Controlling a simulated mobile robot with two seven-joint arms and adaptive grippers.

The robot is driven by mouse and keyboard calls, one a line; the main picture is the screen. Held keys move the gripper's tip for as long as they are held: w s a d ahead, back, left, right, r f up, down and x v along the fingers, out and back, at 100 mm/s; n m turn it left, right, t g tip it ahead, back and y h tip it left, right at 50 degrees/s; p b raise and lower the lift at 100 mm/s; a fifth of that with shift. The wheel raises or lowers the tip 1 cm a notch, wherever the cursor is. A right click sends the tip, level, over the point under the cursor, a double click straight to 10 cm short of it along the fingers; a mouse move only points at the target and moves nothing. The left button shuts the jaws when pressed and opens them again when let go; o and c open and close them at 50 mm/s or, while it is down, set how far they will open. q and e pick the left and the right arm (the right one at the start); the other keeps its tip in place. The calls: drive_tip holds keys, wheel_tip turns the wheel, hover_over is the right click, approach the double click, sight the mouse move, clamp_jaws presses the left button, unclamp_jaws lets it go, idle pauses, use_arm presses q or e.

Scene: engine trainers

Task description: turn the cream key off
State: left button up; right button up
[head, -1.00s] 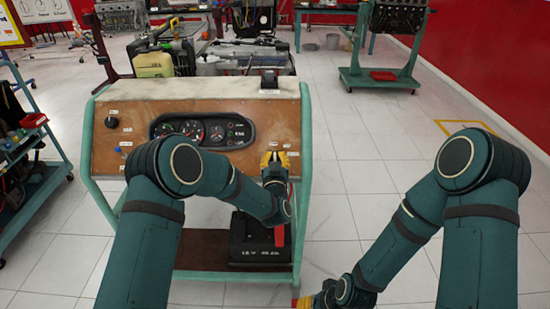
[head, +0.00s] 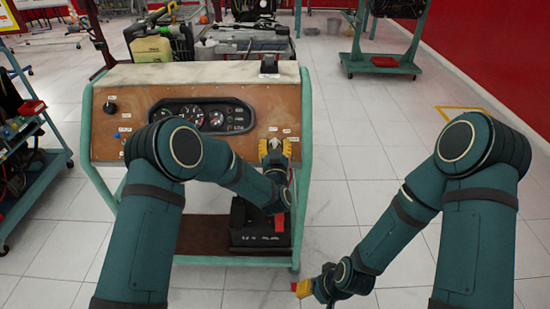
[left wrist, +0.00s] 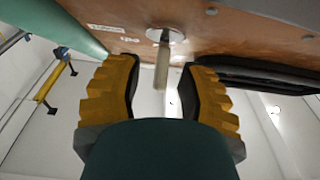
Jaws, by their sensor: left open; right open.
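The cream key (left wrist: 162,66) shows in the left wrist view as a pale bar standing out from a round metal plate (left wrist: 165,35) on the brown panel. My left gripper (left wrist: 160,85) is open, with one yellow finger on each side of the key and a gap to both. My right gripper (head: 312,288) is open and low, to the right of the stand, away from the panel.
The panel carries a gauge cluster (head: 203,115), a black knob (head: 109,108) and a blue knob (head: 117,135). A black box (head: 250,228) sits on the stand's lower shelf. A teal cart (head: 40,180) stands at the left.

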use_arm(q)
drive_tip(key=s+f, duration=0.1)
drive_tip(key=s, duration=1)
drive_tip(key=shift+f, duration=0.15)
drive_tip(key=s+a+f+g+h, duration=0.2)
drive_tip(key=s+a+f+g, duration=0.15)
drive_tip(key=f, duration=0.35)
drive_tip(key=s+a+f+g+h, duration=0.1)
drive_tip(key=s+a+f+g, duration=0.1)
drive_tip(key=f+g, duration=0.35)
drive_tip(key=s+a+f+g, duration=0.2)
drive_tip(key=s+f+g, duration=0.2)
drive_tip(key=s, duration=0.5)
drive_tip(key=s+a+f+n+g+h, duration=0.1)
drive_tip(key=s+f+g, duration=0.3)
drive_tip(key=s, duration=0.5)
drive_tip(key=shift+s+a+g, duration=0.4)
drive_tip(key=shift+a, duration=0.25)
drive_tip(key=shift+f, duration=0.1)
